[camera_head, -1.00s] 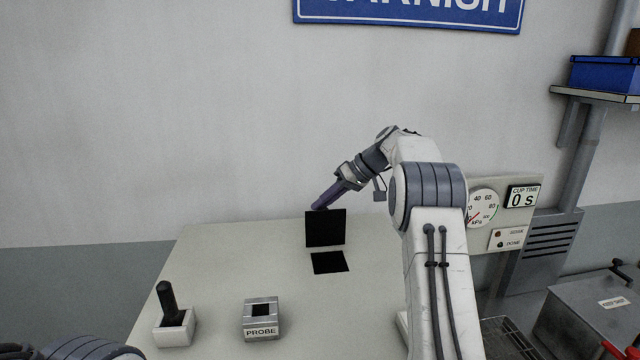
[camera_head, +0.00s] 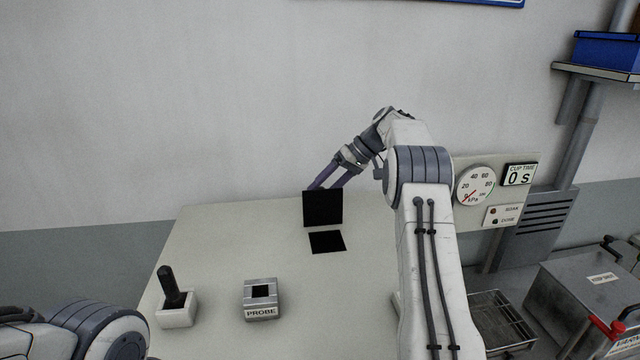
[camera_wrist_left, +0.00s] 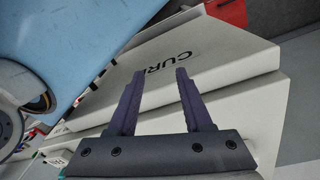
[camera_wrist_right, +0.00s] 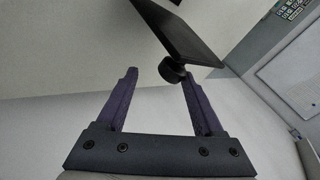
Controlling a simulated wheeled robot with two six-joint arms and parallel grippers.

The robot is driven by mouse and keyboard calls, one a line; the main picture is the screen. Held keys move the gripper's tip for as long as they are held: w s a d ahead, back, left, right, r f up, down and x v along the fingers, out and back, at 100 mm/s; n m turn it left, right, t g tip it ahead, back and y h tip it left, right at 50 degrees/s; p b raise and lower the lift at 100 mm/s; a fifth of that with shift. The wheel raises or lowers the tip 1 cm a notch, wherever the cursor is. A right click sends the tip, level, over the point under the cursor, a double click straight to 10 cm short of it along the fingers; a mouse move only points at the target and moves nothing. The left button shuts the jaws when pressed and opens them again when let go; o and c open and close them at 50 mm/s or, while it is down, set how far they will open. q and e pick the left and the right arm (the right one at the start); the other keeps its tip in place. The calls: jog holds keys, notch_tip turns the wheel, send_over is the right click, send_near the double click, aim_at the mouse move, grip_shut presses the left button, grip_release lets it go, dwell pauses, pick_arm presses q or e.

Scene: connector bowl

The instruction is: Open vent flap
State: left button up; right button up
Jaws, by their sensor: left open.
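The vent flap (camera_head: 322,208) is a black square panel standing steeply raised on the pale table (camera_head: 215,235). A flat black opening (camera_head: 327,242) lies in front of it. My right gripper (camera_head: 318,186) is behind the flap's top edge, its lower fingers partly hidden by the flap. In the right wrist view my right gripper (camera_wrist_right: 160,75) is open and empty. My left gripper (camera_wrist_left: 160,75) is open and empty in the left wrist view.
A block marked PROBE (camera_head: 261,312) and a white holder (camera_head: 177,316) with a black handle (camera_head: 170,285) stand at the front left. A gauge panel (camera_head: 530,190) is at the right. In the left wrist view is a white surface lettered CURE (camera_wrist_left: 215,55).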

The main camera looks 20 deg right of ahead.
jog(key=shift+o, duration=0.3)
jog(key=shift+f, duration=0.1)
jog(key=shift+a, duration=0.1)
jog(key=shift+d+r, duration=0.35)
jog(key=shift+r, duration=0.05)
jog(key=v, duration=0.6)
jog(key=shift+r, duration=0.2)
jog(key=shift+s, duration=0.15)
